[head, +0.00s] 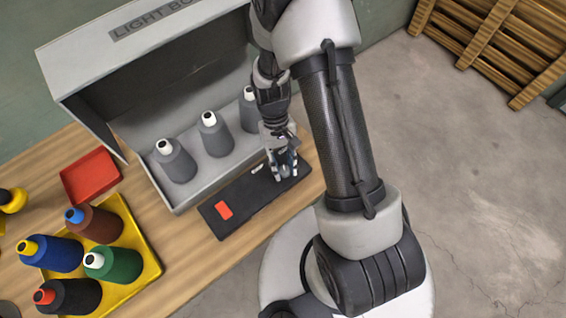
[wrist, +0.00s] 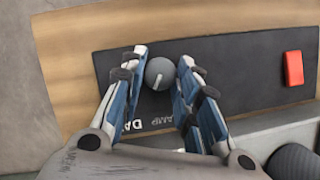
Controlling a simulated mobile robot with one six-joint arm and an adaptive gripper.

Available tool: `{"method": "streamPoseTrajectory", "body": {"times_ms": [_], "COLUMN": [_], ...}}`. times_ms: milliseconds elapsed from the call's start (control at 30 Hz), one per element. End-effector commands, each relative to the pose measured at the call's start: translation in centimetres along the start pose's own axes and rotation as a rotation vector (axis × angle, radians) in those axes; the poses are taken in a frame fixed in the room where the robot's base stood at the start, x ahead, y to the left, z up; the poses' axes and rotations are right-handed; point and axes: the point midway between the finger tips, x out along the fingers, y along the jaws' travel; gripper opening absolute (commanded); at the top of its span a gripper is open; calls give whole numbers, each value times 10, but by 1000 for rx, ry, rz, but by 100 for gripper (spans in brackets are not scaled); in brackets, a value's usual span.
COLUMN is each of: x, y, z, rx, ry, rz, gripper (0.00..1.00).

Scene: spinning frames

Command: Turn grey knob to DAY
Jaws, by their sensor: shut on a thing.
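The grey knob (wrist: 160,70) is round and sits on the black control panel (wrist: 240,75). It lies between the fingertips of my gripper (wrist: 161,68) in the wrist view, and my gripper is shut on it. A short white pointer line shows on the knob's face. The white letters "DA" and part of "LAMP" show on the panel beside the fingers; the rest of the lettering is hidden. In the head view my gripper (head: 285,172) is down at the right end of the panel (head: 250,203) and hides the knob.
A red rocker switch (head: 223,210) is at the panel's other end. The light box (head: 180,207) stands behind the panel, with grey cones (head: 176,162) inside. A yellow tray (head: 146,248) of coloured cones and a red tray (head: 92,177) are to the left on the wooden table.

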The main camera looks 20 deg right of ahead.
Motion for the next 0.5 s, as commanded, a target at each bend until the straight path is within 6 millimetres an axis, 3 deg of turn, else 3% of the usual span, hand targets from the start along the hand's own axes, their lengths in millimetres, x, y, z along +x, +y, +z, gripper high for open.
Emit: {"method": "streamPoseTrajectory", "body": {"times_ms": [500], "x": [0], "y": [1], "z": [0], "rx": [90], "ry": [0], "rz": [-37], "gripper": [5]}}
